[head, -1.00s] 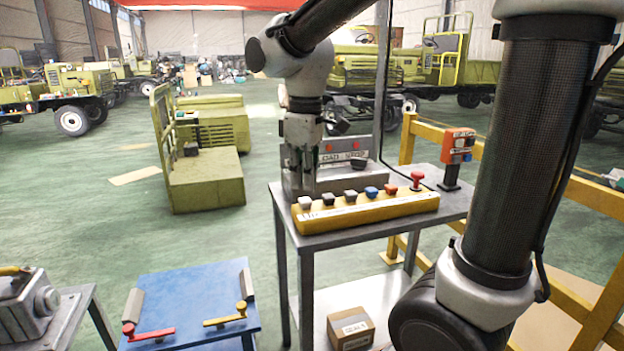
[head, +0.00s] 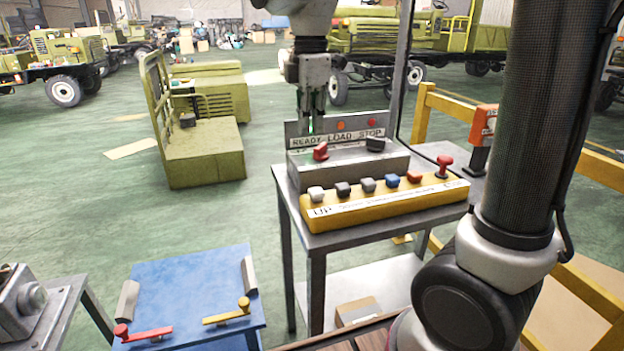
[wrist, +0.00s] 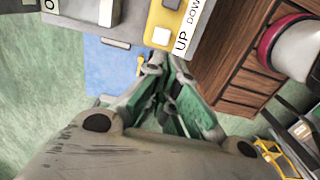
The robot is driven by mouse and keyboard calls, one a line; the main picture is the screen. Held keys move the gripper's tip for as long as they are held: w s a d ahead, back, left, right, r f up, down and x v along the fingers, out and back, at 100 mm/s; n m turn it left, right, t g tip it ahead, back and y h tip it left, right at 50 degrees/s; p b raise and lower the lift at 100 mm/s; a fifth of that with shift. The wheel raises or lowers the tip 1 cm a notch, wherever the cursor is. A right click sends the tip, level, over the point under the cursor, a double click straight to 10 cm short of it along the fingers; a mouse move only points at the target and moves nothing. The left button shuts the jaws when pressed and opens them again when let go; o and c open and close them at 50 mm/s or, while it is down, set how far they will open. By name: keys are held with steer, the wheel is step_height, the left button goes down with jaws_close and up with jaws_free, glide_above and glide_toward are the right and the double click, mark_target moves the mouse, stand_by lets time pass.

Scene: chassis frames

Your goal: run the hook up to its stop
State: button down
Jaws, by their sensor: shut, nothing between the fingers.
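A yellow control bar (head: 400,203) lies on the metal table, with a row of coloured buttons and a label reading UP at its left end. The white button (head: 317,194) is the one nearest UP; it also shows in the wrist view (wrist: 162,36), just beyond my fingertips. My gripper (head: 312,128) points down, shut and empty, over the grey box labelled READY, LOAD, STOP (head: 350,163). Its fingers look clear of the buttons. I see no hook in these views.
A red mushroom button (head: 445,165) and an orange box on a post (head: 484,127) stand to the right. A blue table (head: 195,280) with red and yellow levers is at lower left. A yellow railing (head: 440,105) runs behind.

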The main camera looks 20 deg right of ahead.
mark_target(311, 192)
stand_by(0.4)
step_height(311, 192, down, 14)
stand_by(0.5)
steer(key=shift+s+f, duration=0.2)
steer(key=shift+f, duration=0.8)
steer(key=shift+s+f, duration=0.2)
stand_by(3.4)
steer(key=shift+w+r, duration=0.15)
steer(key=shift+r, duration=0.05)
step_height(311, 192, up, 15)
steer(key=shift+w+a+f, duration=0.15)
steer(key=shift+w+f, duration=0.05)
steer(key=shift+w, duration=0.05)
